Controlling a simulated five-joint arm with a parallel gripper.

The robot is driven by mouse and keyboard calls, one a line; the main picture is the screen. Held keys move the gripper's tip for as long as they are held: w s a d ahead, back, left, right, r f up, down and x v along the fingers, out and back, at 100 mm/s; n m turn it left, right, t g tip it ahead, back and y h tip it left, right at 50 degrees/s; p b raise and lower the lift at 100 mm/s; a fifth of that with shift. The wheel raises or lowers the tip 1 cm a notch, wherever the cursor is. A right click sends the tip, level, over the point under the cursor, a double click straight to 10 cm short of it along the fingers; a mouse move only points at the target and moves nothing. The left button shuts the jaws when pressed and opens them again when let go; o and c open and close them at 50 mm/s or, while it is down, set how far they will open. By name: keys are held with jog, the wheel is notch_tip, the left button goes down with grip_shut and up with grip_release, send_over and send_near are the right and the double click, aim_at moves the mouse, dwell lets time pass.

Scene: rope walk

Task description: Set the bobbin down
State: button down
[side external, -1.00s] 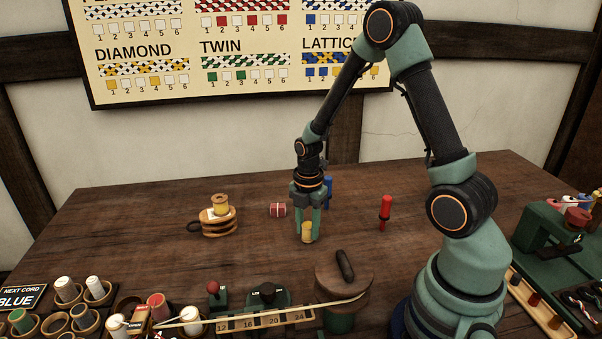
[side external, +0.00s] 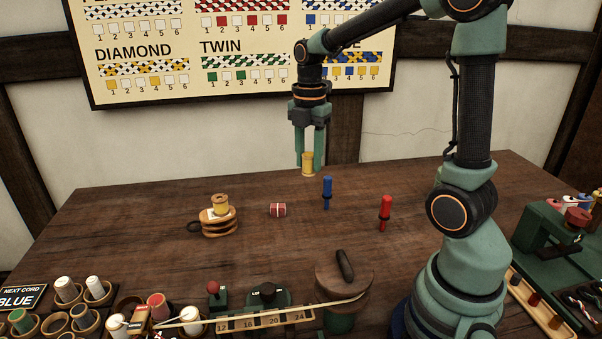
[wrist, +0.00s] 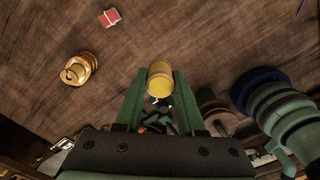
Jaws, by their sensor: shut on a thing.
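My gripper (side external: 309,163) is shut on a yellow bobbin (side external: 308,165) and holds it upright, well above the table. In the wrist view the bobbin (wrist: 160,82) sits between the two green fingertips (wrist: 158,90). Nothing touches the bobbin from below. That stack also shows in the wrist view (wrist: 80,68).
A red bundle (side external: 278,210), a blue peg (side external: 327,192) and a red peg (side external: 385,212) are on the table (side external: 150,200). Several bobbins in cups (side external: 97,290) fill the front left. A round-topped stand (side external: 343,275) is at the front. The table's middle has free room.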

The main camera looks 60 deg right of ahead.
jog(key=s+d+m, duration=0.1)
jog(key=s+d, duration=0.3)
jog(key=d, duration=0.8)
jog(key=s+d+m, duration=0.2)
jog(key=s+d, duration=0.1)
jog(key=d, duration=0.9)
notch_tip(320, 180, down, 19)
jog(key=shift+f, duration=0.1)
jog(key=c, duration=0.5)
grip_release()
jog(key=shift+f, duration=0.1)
